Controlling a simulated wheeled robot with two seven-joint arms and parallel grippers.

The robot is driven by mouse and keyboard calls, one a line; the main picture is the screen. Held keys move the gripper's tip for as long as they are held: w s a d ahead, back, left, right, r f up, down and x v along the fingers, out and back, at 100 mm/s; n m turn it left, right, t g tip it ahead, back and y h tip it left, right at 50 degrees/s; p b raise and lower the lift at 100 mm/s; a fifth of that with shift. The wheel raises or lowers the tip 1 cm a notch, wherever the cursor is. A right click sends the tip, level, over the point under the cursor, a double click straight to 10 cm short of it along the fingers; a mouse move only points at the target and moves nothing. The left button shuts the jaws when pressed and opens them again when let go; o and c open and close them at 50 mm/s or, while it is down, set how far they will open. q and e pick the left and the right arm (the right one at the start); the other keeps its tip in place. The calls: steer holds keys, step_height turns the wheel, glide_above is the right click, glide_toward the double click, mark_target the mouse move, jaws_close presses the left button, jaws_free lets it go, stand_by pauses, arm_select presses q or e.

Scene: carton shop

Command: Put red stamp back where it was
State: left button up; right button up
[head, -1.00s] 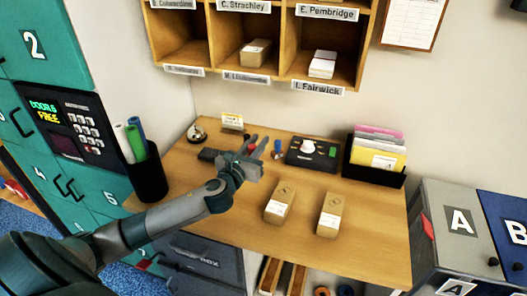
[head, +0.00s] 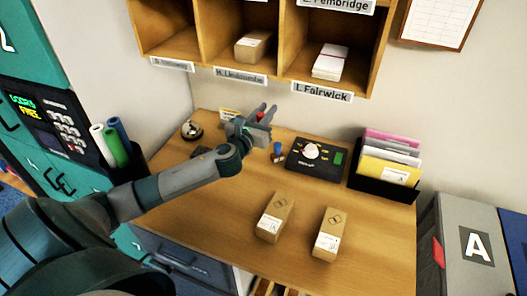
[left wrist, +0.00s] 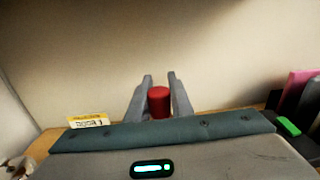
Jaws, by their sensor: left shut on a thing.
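My left gripper (head: 266,117) is shut on the red stamp (left wrist: 159,102). In the left wrist view the stamp's red body shows between the two grey fingers. In the head view only a little red shows between the fingers, above the back of the desk. The lower part of the stamp is hidden behind the gripper in the wrist view. A small blue stamp-like piece (head: 278,152) stands on the desk just below and right of the gripper. My right gripper is not in view.
A black device with a white knob (head: 312,151) sits right of the gripper, beside a black file holder (head: 384,184). Two cartons (head: 275,217) (head: 331,234) lie on the desk (head: 215,225). A bell (head: 192,130) stands at the back left. Pigeonholes (head: 200,75) hang above.

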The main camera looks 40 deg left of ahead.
arm_select(q)
steer(key=shift+s+f, duration=0.1)
steer(key=shift+f, duration=2.95)
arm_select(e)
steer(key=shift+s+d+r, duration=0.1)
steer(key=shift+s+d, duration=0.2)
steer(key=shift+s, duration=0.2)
arm_select(q)
steer(key=shift+f, duration=0.1)
step_height(320, 180, down, 3)
steer(key=shift+r, duration=0.1)
steer(key=shift+f, duration=0.4)
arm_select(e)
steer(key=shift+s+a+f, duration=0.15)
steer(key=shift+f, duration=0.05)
arm_select(q)
steer(key=shift+f, duration=0.1)
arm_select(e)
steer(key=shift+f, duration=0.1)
arm_select(q)
steer(key=o, duration=0.8)
steer(key=shift+o, duration=0.2)
